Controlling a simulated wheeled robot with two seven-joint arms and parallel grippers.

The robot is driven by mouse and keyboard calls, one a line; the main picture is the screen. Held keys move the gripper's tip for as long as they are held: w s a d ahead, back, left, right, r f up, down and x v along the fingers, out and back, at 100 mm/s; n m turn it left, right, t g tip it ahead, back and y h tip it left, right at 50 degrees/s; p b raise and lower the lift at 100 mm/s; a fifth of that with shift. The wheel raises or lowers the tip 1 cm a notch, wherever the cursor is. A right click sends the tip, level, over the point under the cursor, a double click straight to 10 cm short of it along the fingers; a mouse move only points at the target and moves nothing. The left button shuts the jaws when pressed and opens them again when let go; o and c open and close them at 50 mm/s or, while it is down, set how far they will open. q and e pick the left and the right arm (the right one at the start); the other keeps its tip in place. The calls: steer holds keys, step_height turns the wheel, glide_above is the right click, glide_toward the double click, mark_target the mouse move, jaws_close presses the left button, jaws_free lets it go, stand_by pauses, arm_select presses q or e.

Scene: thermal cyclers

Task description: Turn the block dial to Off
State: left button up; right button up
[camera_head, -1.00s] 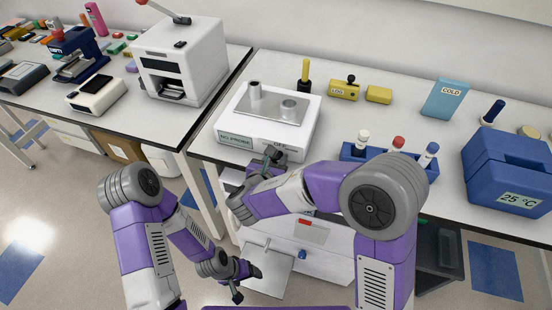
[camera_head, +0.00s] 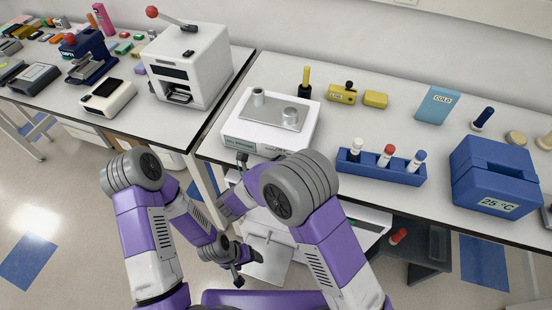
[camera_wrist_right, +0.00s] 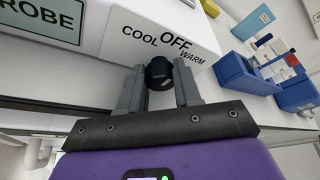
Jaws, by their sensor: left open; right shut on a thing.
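The block dial (camera_wrist_right: 160,73) is a black knob on the front of a white dry-block unit (camera_head: 232,130), below the printed words COOL, OFF and WARM. In the right wrist view my right gripper (camera_wrist_right: 159,80) has a finger on each side of the dial and is shut on it. No pointer mark is clear on the knob, so I cannot tell its setting. In the head view my right arm hides the dial and the fingers. My left gripper (camera_head: 254,257) is open and empty, low in front of the bench.
A blue rack (camera_head: 375,171) with capped tubes stands right of the unit, then a blue 25 °C box (camera_head: 490,165). The unit's top plate (camera_head: 270,115) carries two metal cylinders. A white press-like machine (camera_head: 190,65) stands on the left bench.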

steer(key=shift+n+p, duration=0.3)
stand_by(0.4)
steer(key=o, duration=0.8)
steer(key=shift+o, duration=1.2)
steer(key=shift+s, duration=0.1)
steer(key=shift+f, duration=0.1)
